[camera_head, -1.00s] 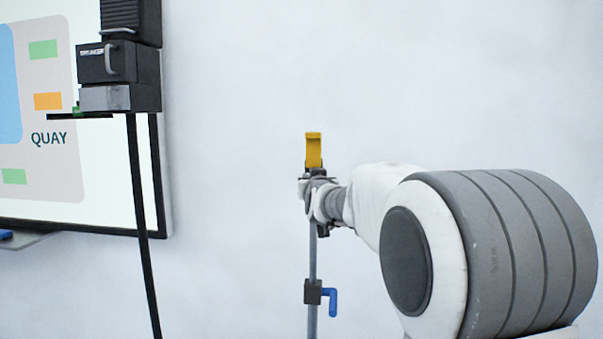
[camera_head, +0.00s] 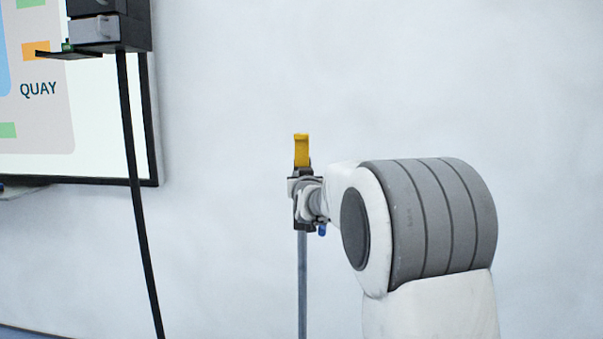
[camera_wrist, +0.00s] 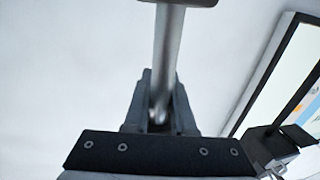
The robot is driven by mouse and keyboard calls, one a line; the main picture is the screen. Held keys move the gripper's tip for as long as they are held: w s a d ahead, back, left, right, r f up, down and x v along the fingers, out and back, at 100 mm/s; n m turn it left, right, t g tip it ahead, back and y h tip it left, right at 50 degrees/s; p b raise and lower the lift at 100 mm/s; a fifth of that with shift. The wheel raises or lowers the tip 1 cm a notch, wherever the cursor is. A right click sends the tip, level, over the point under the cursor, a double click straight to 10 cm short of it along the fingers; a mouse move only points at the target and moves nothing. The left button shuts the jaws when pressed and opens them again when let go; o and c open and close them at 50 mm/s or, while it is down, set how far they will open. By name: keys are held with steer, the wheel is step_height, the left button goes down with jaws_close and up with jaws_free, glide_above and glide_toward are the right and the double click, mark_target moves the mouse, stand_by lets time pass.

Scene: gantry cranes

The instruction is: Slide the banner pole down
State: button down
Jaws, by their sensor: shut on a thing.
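The banner pole (camera_head: 302,285) is a thin grey upright tube in front of the pale wall, with a yellow hook-like piece (camera_head: 302,150) at its top. My gripper (camera_head: 303,190) is shut on the pole just below the yellow piece. In the wrist view the pole (camera_wrist: 168,50) runs between the two dark fingers (camera_wrist: 158,112). A blue lever (camera_head: 322,230) shows right under my gripper; the dark collar it belongs to is mostly hidden by the gripper. The lower end of the pole is out of view.
A framed board (camera_head: 100,135) marked QUAY hangs on the wall at the left. The wall around the pole is clear.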

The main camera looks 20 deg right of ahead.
steer(key=shift+f+b, duration=0.55)
steer(key=shift+f, duration=0.75)
steer(key=c, duration=0.8)
jaws_free()
steer(key=shift+o, duration=0.2)
steer(key=shift+r, duration=0.1)
steer(key=s+a+p, duration=0.1)
steer(key=s, duration=0.7)
steer(key=s+a+p, duration=0.1)
steer(key=s+a, duration=0.1)
steer(key=s, duration=0.7)
steer(key=shift+a, duration=0.25)
